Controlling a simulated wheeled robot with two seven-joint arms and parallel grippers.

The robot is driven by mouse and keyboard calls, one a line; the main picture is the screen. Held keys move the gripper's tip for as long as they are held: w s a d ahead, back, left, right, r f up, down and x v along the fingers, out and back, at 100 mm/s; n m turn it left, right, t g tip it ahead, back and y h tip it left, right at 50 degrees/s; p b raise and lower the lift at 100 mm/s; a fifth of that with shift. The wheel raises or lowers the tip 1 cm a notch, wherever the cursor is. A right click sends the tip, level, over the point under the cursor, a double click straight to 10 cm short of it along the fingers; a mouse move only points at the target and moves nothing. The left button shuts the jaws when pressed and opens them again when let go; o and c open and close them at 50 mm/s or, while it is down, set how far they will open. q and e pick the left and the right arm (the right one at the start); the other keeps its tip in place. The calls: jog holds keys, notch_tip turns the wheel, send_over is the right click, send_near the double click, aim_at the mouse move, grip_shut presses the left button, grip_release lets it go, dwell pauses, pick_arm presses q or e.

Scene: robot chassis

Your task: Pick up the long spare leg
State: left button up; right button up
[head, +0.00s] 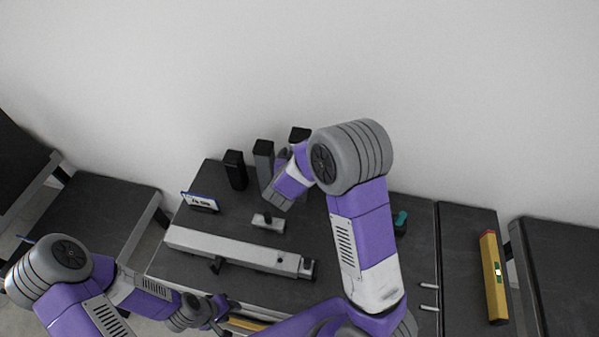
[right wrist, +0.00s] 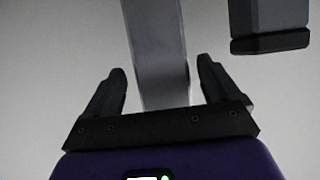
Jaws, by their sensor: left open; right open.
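Several upright posts stand at the back of the dark bench: a black one (head: 235,170), a taller-looking grey one (head: 263,160) and a dark-topped one (head: 299,134), partly hidden by my right arm. I cannot tell for sure which is the long spare leg. My right gripper (right wrist: 160,68) is open; in the right wrist view a grey post (right wrist: 155,40) appears between its fingers, not gripped. In the head view its fingers are mostly hidden beside the posts. My left gripper (head: 217,308) is low at the bench's front, open, partly hidden.
A long light-grey beam (head: 220,246) lies across the bench (head: 180,270), with a small grey bracket (head: 268,222) and a blue-and-white sign (head: 200,201) behind it. A yellow level (head: 493,277) lies at right. A darker post (right wrist: 270,20) is close by in the right wrist view.

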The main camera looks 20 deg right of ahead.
jog(key=x, duration=0.3)
jog(key=shift+w+f, duration=0.25)
grip_shut()
jog(key=shift+w+r, duration=0.1)
dwell(0.4)
